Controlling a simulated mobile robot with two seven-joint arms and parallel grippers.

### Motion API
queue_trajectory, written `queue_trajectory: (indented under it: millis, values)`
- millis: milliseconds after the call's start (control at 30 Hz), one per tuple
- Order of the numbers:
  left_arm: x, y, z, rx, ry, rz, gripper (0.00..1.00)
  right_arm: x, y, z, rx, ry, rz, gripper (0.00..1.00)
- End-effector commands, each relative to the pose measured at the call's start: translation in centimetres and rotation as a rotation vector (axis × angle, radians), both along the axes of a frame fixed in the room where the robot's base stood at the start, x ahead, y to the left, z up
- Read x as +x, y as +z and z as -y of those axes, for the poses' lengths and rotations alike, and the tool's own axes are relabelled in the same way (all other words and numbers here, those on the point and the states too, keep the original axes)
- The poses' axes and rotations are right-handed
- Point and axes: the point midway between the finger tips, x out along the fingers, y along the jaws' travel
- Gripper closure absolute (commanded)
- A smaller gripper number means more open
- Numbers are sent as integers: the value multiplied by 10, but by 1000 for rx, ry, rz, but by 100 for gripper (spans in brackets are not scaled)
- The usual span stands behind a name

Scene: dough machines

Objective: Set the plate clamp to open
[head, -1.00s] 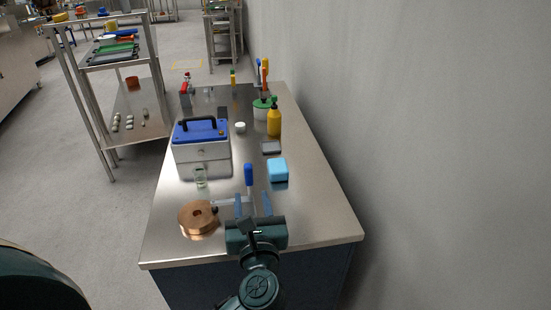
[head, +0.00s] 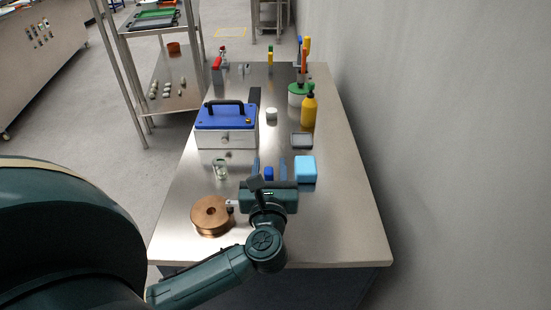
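A copper-coloured round plate (head: 211,215) with a centre hole lies at the near left of the steel table. A short metal bar (head: 232,204) joins its right side and runs behind my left gripper. A blue handle (head: 268,174) shows between the fingers of my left gripper (head: 269,165), with a gap on both sides. The fingers are open and point away from me, low over the table. The handle's lower part is hidden by the gripper. I cannot tell for sure if this lever is the plate clamp; a red-handled clamp (head: 217,64) stands at the far left. My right gripper is out of view.
A light blue block (head: 306,169) is close to the right of my fingers. A small glass (head: 221,169), a blue-lidded box (head: 227,122), a grey tray (head: 302,140) and a yellow bottle (head: 309,110) stand beyond. A wall runs along the right. The table's near right is clear.

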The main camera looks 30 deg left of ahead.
Motion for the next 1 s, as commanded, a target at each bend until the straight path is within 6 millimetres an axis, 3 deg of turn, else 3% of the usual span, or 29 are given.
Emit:
queue_trajectory:
  millis: [300,800,1000]
  values:
    - [0,0,-1,-1,0,-1,60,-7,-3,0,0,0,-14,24]
    - [0,0,-1,-1,0,-1,100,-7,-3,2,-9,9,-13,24]
    - [0,0,-1,0,1,0,100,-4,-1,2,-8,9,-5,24]
